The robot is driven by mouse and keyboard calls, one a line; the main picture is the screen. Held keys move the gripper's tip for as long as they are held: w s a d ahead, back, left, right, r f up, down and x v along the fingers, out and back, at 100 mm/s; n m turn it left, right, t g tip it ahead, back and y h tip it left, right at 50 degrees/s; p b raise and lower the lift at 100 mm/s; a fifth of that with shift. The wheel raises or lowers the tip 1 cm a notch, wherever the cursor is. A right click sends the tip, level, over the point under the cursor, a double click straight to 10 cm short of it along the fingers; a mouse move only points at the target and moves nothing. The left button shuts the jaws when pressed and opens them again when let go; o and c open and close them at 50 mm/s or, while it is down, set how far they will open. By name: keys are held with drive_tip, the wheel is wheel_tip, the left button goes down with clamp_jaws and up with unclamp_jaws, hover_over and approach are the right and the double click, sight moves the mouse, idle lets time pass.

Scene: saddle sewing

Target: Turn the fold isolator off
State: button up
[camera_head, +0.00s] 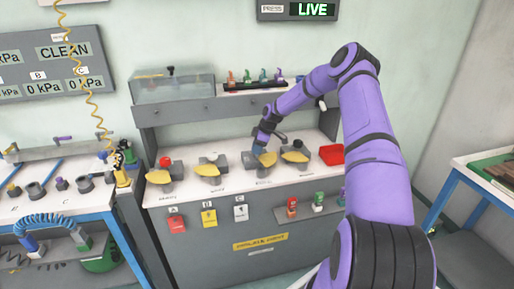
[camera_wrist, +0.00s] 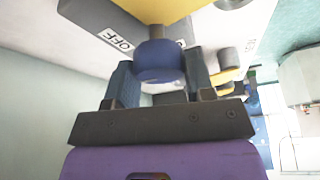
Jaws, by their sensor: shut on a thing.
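My gripper (camera_head: 263,148) reaches down to one of several isolators on the bench. This isolator has a grey body and a yellow handle (camera_head: 266,159). In the wrist view, my two fingers (camera_wrist: 160,75) stand either side of a blue knob (camera_wrist: 160,60) on the yellow handle and are shut on it. An OFF label (camera_wrist: 117,38) shows upside down on the grey body, left of the knob. The bench labels are too small to read, so I cannot tell by name which isolator this is.
Neighbouring isolators stand close by: a red-knobbed one (camera_head: 165,170) and a yellow-handled one (camera_head: 210,166) to the left, a dark-knobbed one (camera_head: 295,153) to the right. A red box (camera_head: 331,155) sits at the right end. A shelf (camera_head: 225,106) overhangs behind. A sign reads LIVE (camera_head: 312,10).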

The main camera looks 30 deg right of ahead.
sight(266, 156)
idle(0.5)
drive_tip(key=o, duration=1.3)
drive_tip(key=shift+c, duration=0.2)
drive_tip(key=v, duration=1)
drive_tip(key=shift+d+r, duration=0.2)
drive_tip(key=shift+r, duration=0.1)
drive_tip(key=shift+s, duration=0.1)
